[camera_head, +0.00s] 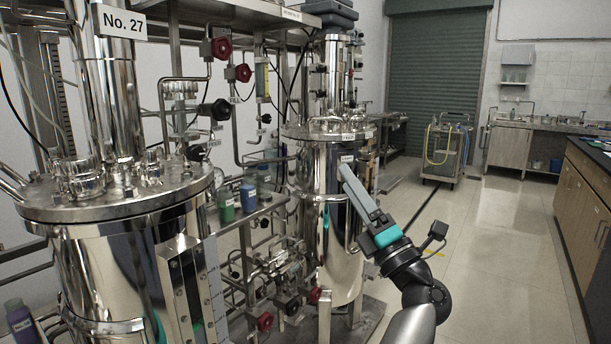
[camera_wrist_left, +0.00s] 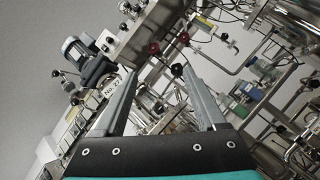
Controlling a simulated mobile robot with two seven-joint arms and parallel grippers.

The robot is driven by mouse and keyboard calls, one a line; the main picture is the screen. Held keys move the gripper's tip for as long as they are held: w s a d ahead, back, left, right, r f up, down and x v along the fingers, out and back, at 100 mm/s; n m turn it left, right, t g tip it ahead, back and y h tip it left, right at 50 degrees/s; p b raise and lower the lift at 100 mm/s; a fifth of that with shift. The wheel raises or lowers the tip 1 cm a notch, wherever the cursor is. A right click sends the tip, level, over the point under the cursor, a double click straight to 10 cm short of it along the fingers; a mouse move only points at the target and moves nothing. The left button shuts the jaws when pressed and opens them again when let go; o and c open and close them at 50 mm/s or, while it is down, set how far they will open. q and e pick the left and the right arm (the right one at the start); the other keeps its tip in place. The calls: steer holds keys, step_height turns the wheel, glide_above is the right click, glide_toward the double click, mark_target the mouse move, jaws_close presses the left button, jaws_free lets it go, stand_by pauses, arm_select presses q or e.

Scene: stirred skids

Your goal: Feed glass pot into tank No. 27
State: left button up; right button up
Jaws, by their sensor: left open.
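Tank No. 27 (camera_head: 125,255) is the large shiny steel vessel at the left of the head view, with its label on the upper column. Its lid carries several capped ports. I cannot make out a glass pot in either view. My right gripper is not in view.
A second steel tank (camera_head: 312,205) stands behind my gripper. Pipes and red-handled valves (camera_head: 221,48) fill the space between the tanks. A green bottle (camera_head: 226,206) and a blue bottle (camera_head: 249,199) stand on a narrow shelf. The floor (camera_head: 490,260) at the right is clear.

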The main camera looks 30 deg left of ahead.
arm_select(q)
steer(key=m+g+h+p, duration=0.5)
steer(key=m+g+p, duration=0.5)
steer(key=m+p, duration=1)
glide_toward(198, 154)
steer(key=shift+m, duration=0.5)
steer(key=a, duration=0.5)
steer(key=a+b, duration=0.1)
steer(key=a, duration=0.4)
steer(key=shift+w+a+f, duration=0.15)
steer(key=shift+w+a, duration=0.05)
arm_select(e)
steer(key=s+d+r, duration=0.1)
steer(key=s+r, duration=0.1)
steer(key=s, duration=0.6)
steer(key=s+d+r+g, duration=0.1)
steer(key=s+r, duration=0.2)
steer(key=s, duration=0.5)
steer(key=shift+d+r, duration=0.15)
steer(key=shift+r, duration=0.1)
arm_select(q)
steer(key=shift+c, duration=0.2)
jaws_close()
